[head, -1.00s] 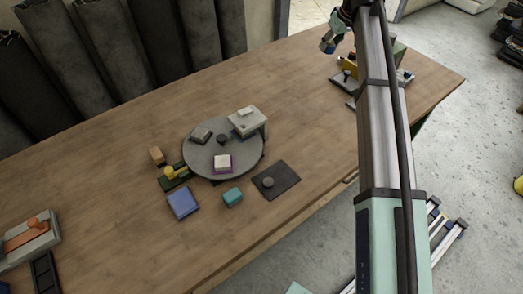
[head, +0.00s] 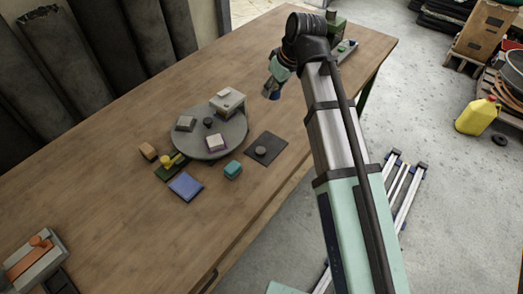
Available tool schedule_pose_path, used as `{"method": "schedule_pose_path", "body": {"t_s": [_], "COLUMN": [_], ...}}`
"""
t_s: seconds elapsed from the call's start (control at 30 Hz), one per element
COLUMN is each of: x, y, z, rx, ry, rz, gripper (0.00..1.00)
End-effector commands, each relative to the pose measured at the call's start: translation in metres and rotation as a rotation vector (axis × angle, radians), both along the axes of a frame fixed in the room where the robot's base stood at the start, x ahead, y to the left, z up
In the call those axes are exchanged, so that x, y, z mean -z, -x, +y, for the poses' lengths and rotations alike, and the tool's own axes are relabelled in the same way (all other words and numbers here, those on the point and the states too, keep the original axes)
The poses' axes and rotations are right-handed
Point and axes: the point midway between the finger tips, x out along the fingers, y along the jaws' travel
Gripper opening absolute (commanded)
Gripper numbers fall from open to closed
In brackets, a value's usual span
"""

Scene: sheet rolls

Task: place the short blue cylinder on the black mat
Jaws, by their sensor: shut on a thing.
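The black mat (head: 270,140) lies on the table to the right of the round grey disc. A small dark grey round piece (head: 261,151) sits on it. My gripper (head: 271,92) is in the air behind the mat and slightly to its right in the picture, apart from it. It points downward and is shut on a small dark blue thing (head: 274,97), which looks like the short blue cylinder. The fingers and the held thing are tiny here, so the exact grip is hard to see.
The grey disc (head: 224,141) carries several blocks, including a light grey one at its back. A teal block (head: 233,170), a flat blue square (head: 186,187) and a green piece with a yellow top (head: 171,161) lie in front.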

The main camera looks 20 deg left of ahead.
Motion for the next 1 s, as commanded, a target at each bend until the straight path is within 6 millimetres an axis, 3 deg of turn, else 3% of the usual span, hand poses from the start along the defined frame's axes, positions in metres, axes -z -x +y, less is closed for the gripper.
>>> {"method": "schedule_pose_path", "body": {"t_s": [0.17, 0.7, 1.0], "x": [0.025, 0.144, 0.165], "y": [0.004, 0.003, 0.002], "z": [-0.002, -0.002, -0.001], "rx": [-0.001, 0.0, -0.001], "ry": [0.002, 0.001, 0.0], "rz": [0.001, 0.0, 0.0], "gripper": [0.0, 0.0, 0.0]}}
